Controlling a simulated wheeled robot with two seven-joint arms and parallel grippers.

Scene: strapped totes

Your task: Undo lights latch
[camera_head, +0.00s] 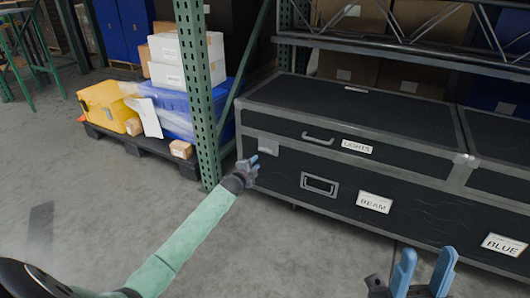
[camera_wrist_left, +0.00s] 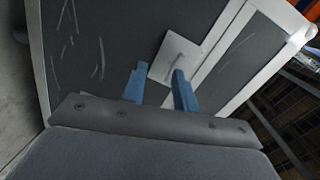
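A black case (camera_head: 350,100) with grey edges and a LIGHTS label (camera_head: 357,146) stands under the rack. A light plate, which looks like the latch (camera_head: 268,146), sits at its left front. In the left wrist view the latch (camera_wrist_left: 184,44) shows as a light plate with a small grey handle. My left gripper (camera_head: 254,161) is at the case front, just below and left of the latch. In the wrist view its blue fingers (camera_wrist_left: 158,86) are apart, with the plate just beyond them. Contact cannot be told. My right gripper (camera_head: 424,268) is open and empty at lower right, apart from the case.
The front carries a recessed handle (camera_head: 319,184), a lid handle (camera_head: 317,138) and a BEAM label (camera_head: 374,203). A green rack post (camera_head: 199,100) stands close left of the case. A loaded dark pallet (camera_head: 135,143) is further left. The floor in front is clear.

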